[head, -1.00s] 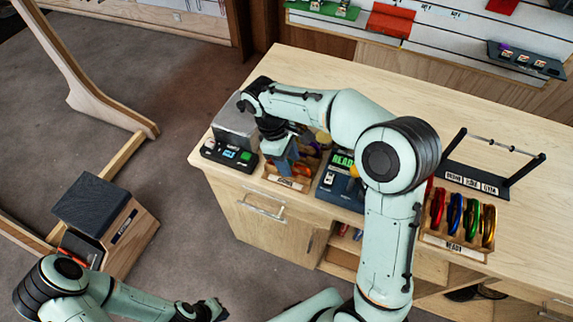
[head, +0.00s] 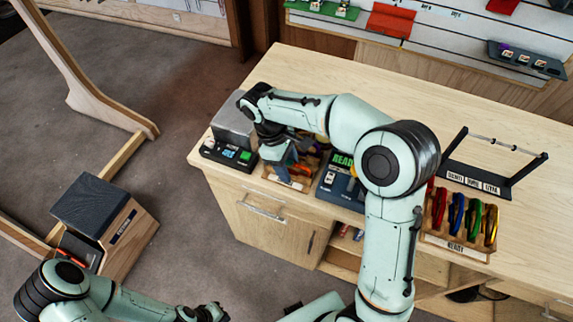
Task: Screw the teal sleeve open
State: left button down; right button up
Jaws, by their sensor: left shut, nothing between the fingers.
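I cannot make out a teal sleeve in the head view. A small wooden tray (head: 270,178) with colourful carabiners (head: 311,158) stands at the table's front left. My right gripper (head: 286,172) reaches down over this tray from the right and hides part of it. Its fingertips are too small and covered to show whether they are open or hold anything. My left gripper (head: 212,312) is at the bottom edge, shut and empty, away from the table.
A grey box with a dark button panel (head: 228,154) stands left of the tray. A dark "READY" unit (head: 338,185) stands right of it. A carabiner tray (head: 455,243) and a bar stand (head: 480,182) are further right. The table's back is clear.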

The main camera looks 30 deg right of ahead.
pick_arm(q)
jog(key=shift+s+f, duration=0.25)
jog(key=shift+f, duration=0.05)
pick_arm(e)
jog(key=shift+f, duration=0.65)
jog(key=shift+w+d+r, duration=0.15)
jog(key=shift+w+d, duration=0.15)
jog(key=shift+d, duration=0.05)
pick_arm(q)
jog(key=shift+w+r, duration=0.5)
jog(key=shift+w, duration=0.05)
pick_arm(e)
jog(key=shift+w+d, duration=0.15)
jog(key=shift+w, duration=0.05)
jog(key=shift+s+r+p, duration=0.1)
jog(key=shift+p, duration=0.2)
jog(key=shift+r, duration=0.25)
jog(key=shift+p+v, duration=0.7)
jog(key=shift+v, duration=0.3)
pick_arm(q)
jog(key=shift+w+r, duration=1)
pick_arm(e)
jog(key=shift+d, duration=0.15)
